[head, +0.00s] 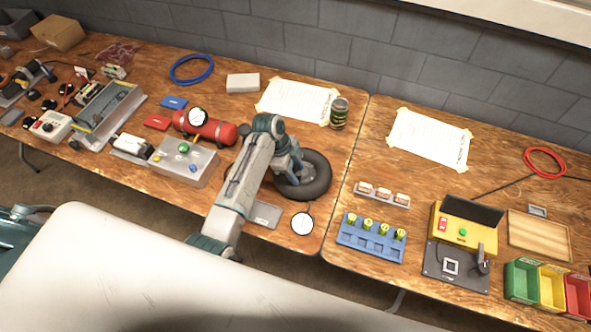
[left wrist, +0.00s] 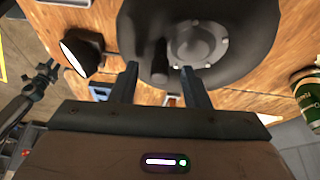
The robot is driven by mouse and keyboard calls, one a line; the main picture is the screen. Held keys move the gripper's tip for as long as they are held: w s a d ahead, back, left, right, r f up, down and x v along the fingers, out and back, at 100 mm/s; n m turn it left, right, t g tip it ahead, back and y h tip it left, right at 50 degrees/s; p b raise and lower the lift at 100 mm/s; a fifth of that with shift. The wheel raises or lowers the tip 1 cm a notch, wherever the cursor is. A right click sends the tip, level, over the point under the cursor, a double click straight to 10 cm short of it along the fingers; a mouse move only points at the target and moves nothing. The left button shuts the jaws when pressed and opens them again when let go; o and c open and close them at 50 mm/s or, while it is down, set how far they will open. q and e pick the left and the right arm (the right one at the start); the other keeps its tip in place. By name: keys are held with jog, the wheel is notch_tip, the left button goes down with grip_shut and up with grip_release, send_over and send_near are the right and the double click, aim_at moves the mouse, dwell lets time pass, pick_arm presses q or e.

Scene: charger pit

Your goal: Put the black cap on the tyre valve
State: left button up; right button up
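The black tyre (head: 318,181) lies flat on the wooden table in the head view. The left wrist view shows its dark sidewall (left wrist: 255,35) and grey hub (left wrist: 197,42). A short dark cylinder (left wrist: 187,74) sticks up by the hub, close to one fingertip; I cannot tell whether it is the bare valve or carries the cap. My left gripper (head: 290,172) hangs over the tyre. In the left wrist view its two fingers (left wrist: 160,77) are apart, with nothing clearly held between them. I cannot make out a separate black cap. My right gripper is not in view.
A round white-faced gauge (head: 302,223) lies in front of the tyre, and a green can (head: 340,113) stands behind it. A red cylinder (head: 205,127) and a grey box with buttons (head: 183,161) are to the left. A blue rack (head: 371,236) is to the right.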

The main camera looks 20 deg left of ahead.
pick_arm(q)
jog(key=b+v, duration=0.3)
jog(key=v, duration=0.7)
jog(key=shift+a+r, duration=0.25)
jog(key=shift+r, duration=0.1)
dwell(0.3)
